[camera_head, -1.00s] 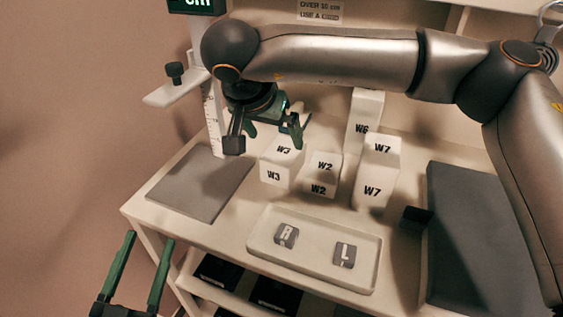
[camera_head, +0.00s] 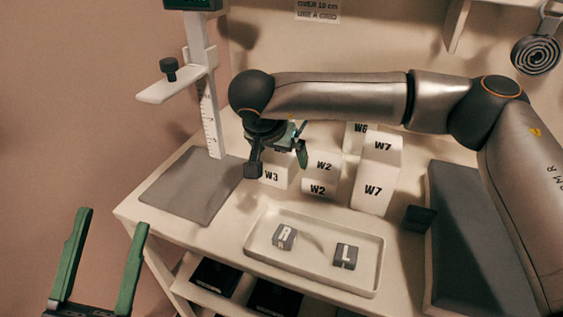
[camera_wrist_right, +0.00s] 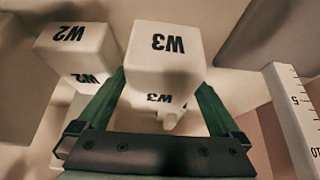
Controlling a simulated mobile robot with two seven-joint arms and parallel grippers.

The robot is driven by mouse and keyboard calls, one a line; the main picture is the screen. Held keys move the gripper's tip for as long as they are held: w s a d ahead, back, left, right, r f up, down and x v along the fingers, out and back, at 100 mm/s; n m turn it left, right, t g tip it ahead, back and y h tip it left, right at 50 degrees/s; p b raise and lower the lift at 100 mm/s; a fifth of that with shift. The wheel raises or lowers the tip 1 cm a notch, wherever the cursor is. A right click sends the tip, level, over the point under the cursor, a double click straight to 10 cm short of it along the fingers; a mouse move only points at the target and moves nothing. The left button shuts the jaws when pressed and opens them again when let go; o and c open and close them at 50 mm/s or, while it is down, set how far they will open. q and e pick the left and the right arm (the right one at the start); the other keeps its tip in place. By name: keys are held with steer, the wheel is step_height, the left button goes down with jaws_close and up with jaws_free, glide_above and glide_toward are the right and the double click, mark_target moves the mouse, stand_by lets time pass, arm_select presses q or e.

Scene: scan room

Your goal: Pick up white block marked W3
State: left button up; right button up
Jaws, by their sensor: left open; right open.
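The white block marked W3 (camera_head: 272,175) stands on the table at the left of the group of white blocks. My right gripper (camera_head: 286,150) is open above and in front of it, hiding most of its top. In the right wrist view the W3 block (camera_wrist_right: 165,55) appears between and beyond the two green fingertips of the right gripper (camera_wrist_right: 162,82); I cannot tell whether they touch it. My left gripper (camera_head: 112,222) is open and empty at the lower left, off the table's front-left side.
White blocks W2 (camera_head: 322,170), W7 (camera_head: 374,180) and W6 (camera_head: 358,136) stand right of W3, W2 closest. A white tray (camera_head: 315,272) holds the R and L markers. A grey mat (camera_head: 192,190) and a ruler post (camera_head: 211,120) are to the left; a grey pad (camera_head: 465,240) is right.

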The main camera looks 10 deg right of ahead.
steer(key=shift+c, duration=0.2)
steer(key=c, duration=1.5)
steer(key=shift+r, duration=0.1)
jaws_close()
